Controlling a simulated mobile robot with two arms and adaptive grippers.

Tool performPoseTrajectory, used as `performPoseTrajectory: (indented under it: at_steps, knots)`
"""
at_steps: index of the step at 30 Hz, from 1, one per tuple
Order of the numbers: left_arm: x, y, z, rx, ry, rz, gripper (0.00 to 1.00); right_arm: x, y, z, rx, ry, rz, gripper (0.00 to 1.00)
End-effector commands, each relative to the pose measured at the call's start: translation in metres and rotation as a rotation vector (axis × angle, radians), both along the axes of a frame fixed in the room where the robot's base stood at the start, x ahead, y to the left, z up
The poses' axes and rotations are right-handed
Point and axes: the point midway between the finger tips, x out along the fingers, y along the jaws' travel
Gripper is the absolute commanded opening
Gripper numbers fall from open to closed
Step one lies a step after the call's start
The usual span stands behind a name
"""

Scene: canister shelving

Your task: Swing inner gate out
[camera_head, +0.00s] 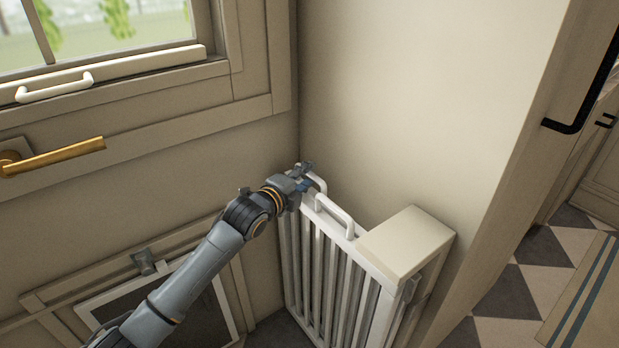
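The white barred gate (322,262) stands in the corner against the cream wall. My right gripper is out of view.
A cream block-topped post (408,240) stands at the gate's near end. On the left is a door with a brass lever handle (60,157), a window above and a framed flap (205,310) low down. Checkered floor (540,262) lies open to the right.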

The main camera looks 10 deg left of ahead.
Motion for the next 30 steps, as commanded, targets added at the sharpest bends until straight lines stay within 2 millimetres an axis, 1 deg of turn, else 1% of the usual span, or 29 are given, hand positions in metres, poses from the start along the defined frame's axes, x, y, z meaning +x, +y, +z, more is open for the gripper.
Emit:
performPoseTrajectory:
  at_steps: [1, 6, 16, 17, 18, 20, 21, 22, 30]
  knots:
    - [0.006, -0.002, -0.002, -0.001, -0.001, 0.001, 0.37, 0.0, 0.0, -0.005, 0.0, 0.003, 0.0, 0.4]
    - [0.017, -0.007, -0.004, 0.001, -0.001, 0.001, 0.37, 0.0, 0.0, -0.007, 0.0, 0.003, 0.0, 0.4]
    - [0.02, -0.008, -0.004, 0.001, 0.0, 0.001, 0.37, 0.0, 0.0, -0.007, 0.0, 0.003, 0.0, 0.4]
    - [0.019, -0.008, -0.004, 0.001, 0.0, 0.001, 0.33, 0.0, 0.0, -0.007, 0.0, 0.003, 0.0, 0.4]
    - [0.019, -0.008, -0.004, 0.001, 0.0, 0.001, 0.25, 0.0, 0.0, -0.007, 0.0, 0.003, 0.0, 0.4]
    - [0.019, -0.008, -0.004, 0.001, 0.001, 0.001, 0.13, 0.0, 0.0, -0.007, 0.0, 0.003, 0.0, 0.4]
    - [0.019, -0.008, -0.004, 0.001, 0.001, 0.001, 0.05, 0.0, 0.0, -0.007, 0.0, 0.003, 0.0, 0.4]
    - [0.019, -0.007, -0.004, 0.001, 0.001, 0.001, 0.0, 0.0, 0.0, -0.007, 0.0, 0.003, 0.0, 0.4]
    - [0.019, -0.007, -0.004, 0.001, 0.001, 0.001, 0.0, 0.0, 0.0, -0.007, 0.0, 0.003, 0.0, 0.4]
